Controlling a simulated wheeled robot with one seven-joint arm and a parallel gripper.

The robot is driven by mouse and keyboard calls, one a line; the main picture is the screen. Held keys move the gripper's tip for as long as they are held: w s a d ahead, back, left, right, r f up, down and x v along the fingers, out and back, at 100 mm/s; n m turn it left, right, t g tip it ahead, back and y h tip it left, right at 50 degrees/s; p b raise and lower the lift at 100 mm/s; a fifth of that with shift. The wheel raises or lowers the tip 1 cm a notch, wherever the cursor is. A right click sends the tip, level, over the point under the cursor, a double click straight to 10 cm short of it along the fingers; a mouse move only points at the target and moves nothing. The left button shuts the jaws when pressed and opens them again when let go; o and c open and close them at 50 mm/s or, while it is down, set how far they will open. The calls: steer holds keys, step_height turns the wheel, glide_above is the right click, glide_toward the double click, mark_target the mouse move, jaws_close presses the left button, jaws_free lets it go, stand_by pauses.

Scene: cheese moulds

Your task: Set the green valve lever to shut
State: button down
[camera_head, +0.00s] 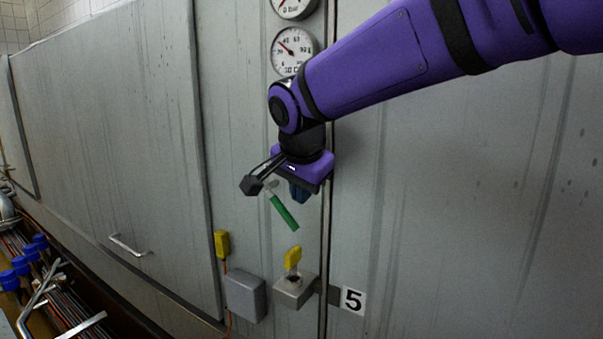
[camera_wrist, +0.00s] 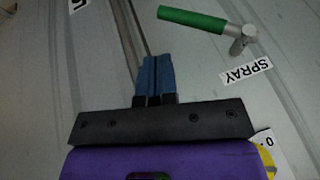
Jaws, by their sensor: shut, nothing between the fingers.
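The green valve lever (camera_head: 284,212) is on the grey panel, below my gripper in the head view. It slants down to the right there. In the wrist view the green lever (camera_wrist: 193,19) shows at the top, joined to a metal valve stem (camera_wrist: 241,38) beside a label reading SPRAY (camera_wrist: 247,72). My gripper (camera_wrist: 156,58) has blue fingers pressed together with nothing between them. The fingertips are apart from the lever, to its lower left in the wrist view. In the head view my gripper (camera_head: 299,196) is partly hidden by its own wrist.
Round gauges (camera_head: 293,50) sit above on the panel. A vertical pipe (camera_head: 325,240) runs near my gripper. The panel at right is bare.

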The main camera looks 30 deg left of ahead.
mark_target(288, 219)
steer(key=a+f, duration=0.1)
steer(key=w+a+f, duration=0.1)
steer(key=f, duration=0.1)
steer(key=a+f, duration=0.1)
steer(key=f, duration=0.1)
steer(key=shift+w+a, duration=0.1)
steer(key=shift+w, duration=0.25)
steer(key=shift+r, duration=0.1)
steer(key=shift+a+f+y, duration=0.15)
steer(key=shift+f+y, duration=0.3)
steer(key=shift+y, duration=0.15)
steer(key=shift+a+f+m+y, duration=0.3)
steer(key=shift+f+y, duration=0.25)
steer(key=shift+y, duration=0.25)
steer(key=shift+a+f, duration=1.3)
steer(key=shift+a, duration=0.25)
